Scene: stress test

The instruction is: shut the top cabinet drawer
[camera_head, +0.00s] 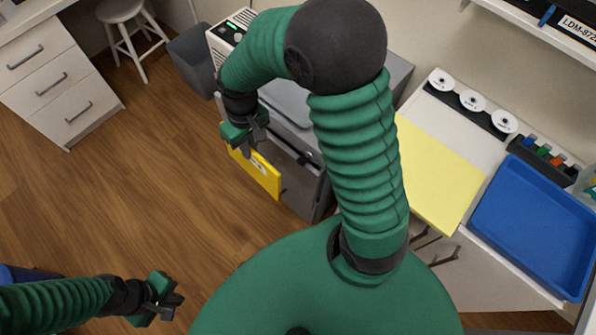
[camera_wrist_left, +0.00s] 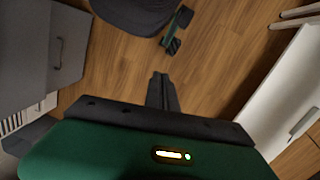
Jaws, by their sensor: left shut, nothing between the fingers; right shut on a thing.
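The grey cabinet (camera_head: 325,185) stands in the upper middle of the head view, partly hidden by my right arm. A dark gap shows along its upper front; I cannot tell how far the top drawer is out. My right gripper (camera_head: 250,147) is in front of the cabinet, shut on a flat yellow panel (camera_head: 264,178) with a pale label. I cannot tell whether the panel belongs to the drawer. My left gripper (camera_head: 172,300) is low at the left, shut and empty, away from the cabinet. Its closed fingers (camera_wrist_left: 162,88) show in the left wrist view.
A white drawer unit (camera_head: 62,85), a stool (camera_head: 120,12) and a grey bin (camera_head: 192,58) stand at the upper left. A counter at right holds a yellow sheet (camera_head: 435,175) and a blue tray (camera_head: 535,220).

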